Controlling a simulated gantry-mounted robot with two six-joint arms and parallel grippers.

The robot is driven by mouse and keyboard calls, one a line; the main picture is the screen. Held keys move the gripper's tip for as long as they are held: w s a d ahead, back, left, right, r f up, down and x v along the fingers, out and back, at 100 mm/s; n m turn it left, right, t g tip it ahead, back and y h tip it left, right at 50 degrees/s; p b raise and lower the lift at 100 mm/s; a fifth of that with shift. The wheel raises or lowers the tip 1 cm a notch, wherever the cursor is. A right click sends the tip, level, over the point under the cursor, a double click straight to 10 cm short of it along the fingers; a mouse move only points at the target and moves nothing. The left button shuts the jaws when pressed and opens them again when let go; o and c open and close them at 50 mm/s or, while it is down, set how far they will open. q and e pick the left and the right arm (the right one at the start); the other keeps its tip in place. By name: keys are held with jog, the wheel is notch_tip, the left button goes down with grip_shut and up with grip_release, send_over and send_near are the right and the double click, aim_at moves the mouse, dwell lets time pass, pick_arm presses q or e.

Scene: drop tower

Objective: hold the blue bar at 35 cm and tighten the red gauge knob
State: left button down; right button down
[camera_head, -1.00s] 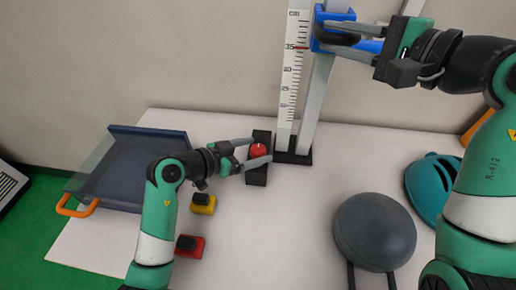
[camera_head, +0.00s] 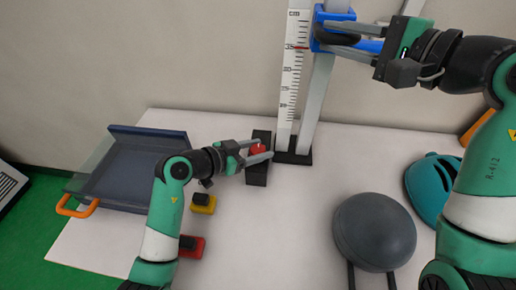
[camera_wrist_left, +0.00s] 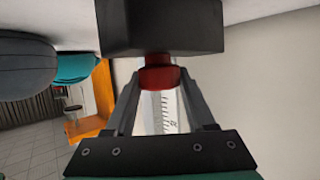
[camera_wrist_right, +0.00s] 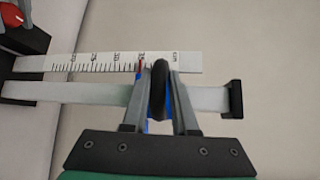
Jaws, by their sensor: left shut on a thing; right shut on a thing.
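The red gauge knob (camera_head: 258,149) sits on a black block (camera_head: 257,172) beside the tower's foot. My left gripper (camera_head: 260,152) is shut on the knob, with a finger on each side of it; the knob (camera_wrist_left: 158,78) also shows between the fingers in the left wrist view. The blue bar (camera_head: 368,45) is on the tower post, near the red mark at 35 on the white scale (camera_head: 293,75). My right gripper (camera_head: 350,38) is shut on the bar's black grip; in the right wrist view the dark grip (camera_wrist_right: 159,88) is between its fingers.
A dark blue tray (camera_head: 140,180) with an orange handle stands at the left. A yellow block (camera_head: 204,209) and a red block (camera_head: 195,249) lie near my left arm. A grey dome (camera_head: 374,232) and teal helmet (camera_head: 430,190) are at the right. The table's front middle is clear.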

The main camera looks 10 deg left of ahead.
pick_arm(q)
jog(key=shift+m+g+h, duration=1)
jog(key=shift+m+g, duration=0.4)
jog(key=shift+m, duration=0.1)
jog(key=shift+c, duration=1.3)
grip_release()
jog(key=v, duration=1.2)
jog(key=shift+w+a, duration=0.1)
